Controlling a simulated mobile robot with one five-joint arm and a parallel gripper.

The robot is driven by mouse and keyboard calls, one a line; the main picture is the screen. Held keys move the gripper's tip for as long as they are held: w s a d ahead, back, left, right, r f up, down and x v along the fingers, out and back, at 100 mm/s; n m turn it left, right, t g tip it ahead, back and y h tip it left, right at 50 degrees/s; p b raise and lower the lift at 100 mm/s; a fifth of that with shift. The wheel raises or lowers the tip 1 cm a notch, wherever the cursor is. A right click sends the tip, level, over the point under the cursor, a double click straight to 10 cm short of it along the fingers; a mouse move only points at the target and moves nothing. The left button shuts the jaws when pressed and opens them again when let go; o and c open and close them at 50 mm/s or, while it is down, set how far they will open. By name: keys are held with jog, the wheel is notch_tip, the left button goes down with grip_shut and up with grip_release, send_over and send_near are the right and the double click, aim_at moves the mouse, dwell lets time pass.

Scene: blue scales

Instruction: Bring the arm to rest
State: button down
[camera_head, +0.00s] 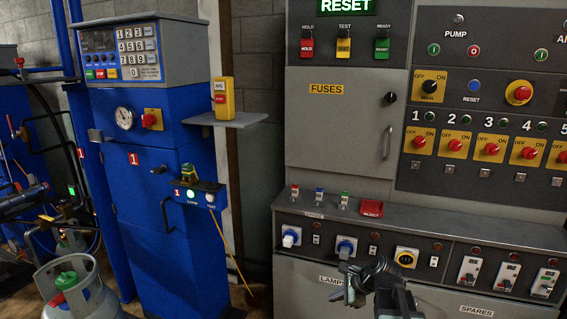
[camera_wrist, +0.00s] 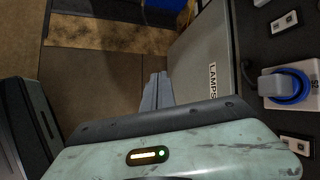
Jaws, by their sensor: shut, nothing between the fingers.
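My gripper (camera_head: 346,287) is low in front of the grey cabinet in the head view, with dark arm links just to its right. In the wrist view its grey fingers (camera_wrist: 157,88) lie together in the middle, with nothing between them. A pale worn casing of mine fills the bottom of the wrist view. The fingers look apart from the cabinet front, though the exact gap cannot be told.
The grey control cabinet (camera_head: 338,130) with its ledge of sockets and switches stands close to the arm. A blue socket (camera_wrist: 292,89) is at the right of the wrist view. A blue cabinet (camera_head: 180,245) and a gas cylinder (camera_head: 95,305) stand left. Brown floor (camera_wrist: 100,75) shows below.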

jog(key=s+a+f+n+g+h, duration=0.1)
jog(key=s+a+f+n+g, duration=0.15)
jog(key=s+a+n, duration=0.4)
jog(key=s+d+f+n+g+h, duration=0.25)
jog(key=s+d+n+h, duration=0.35)
jog(key=n, duration=0.5)
notch_tip(320, 180, up, 27)
jog(key=s+n+y+p, duration=0.1)
jog(key=p, duration=2.6)
jog(key=shift+a+r+y, duration=0.15)
jog(key=shift+a+y, duration=0.25)
